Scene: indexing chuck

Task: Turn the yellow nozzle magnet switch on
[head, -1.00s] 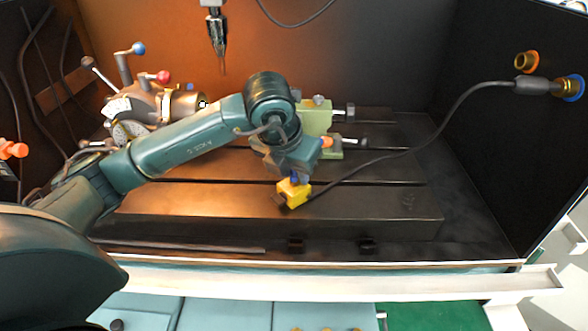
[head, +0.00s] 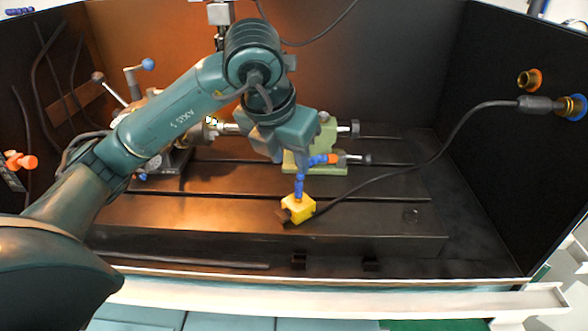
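The yellow nozzle magnet (head: 298,208) is a small yellow block on the near part of the dark slotted table. A blue jointed hose (head: 299,185) rises from its top, and an orange nozzle piece (head: 328,159) shows above and to the right. The switch on the block is too small to make out. My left gripper (head: 284,148) hangs above and slightly left of the yellow block, apart from it in the picture and close to the hose. Its fingertips are not clear, so I cannot tell whether it is open or shut. My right gripper is not in view.
A black cable (head: 424,165) runs from the yellow block to a brass fitting on the right wall. A green tailstock (head: 318,168) stands behind my gripper. The chuck unit (head: 168,160) is partly hidden behind my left arm.

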